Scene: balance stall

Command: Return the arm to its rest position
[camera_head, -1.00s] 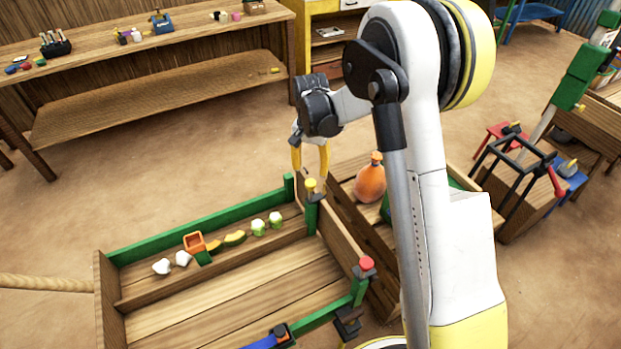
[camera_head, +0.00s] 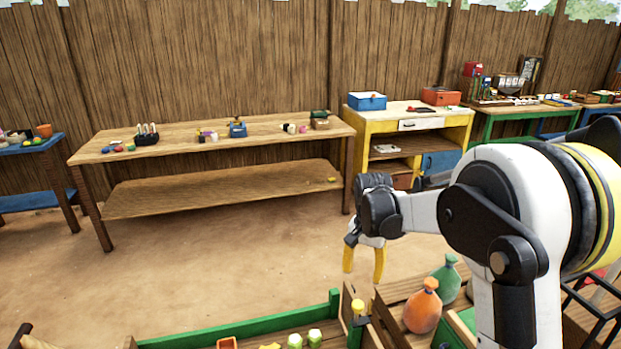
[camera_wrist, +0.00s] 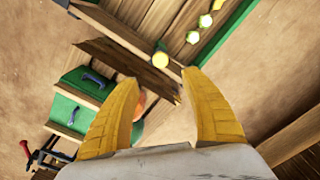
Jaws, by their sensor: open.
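My gripper (camera_head: 364,262) is open and empty in the head view, its yellow fingers pointing down above the corner of the wooden stall. My arm (camera_head: 500,200) is bent, with its elbow at the right of the picture. In the wrist view my gripper (camera_wrist: 165,110) shows two spread yellow fingers with nothing held between them. A post with a yellow knob (camera_wrist: 160,60) lies beyond the fingertips, and it also shows below my gripper in the head view (camera_head: 357,306).
An orange sack (camera_head: 422,310) and a green sack (camera_head: 446,279) stand close right of my gripper. The green-edged tray (camera_head: 240,330) lies below. A green box (camera_wrist: 85,90) shows in the wrist view. A long table (camera_head: 220,138) stands behind, with open floor before it.

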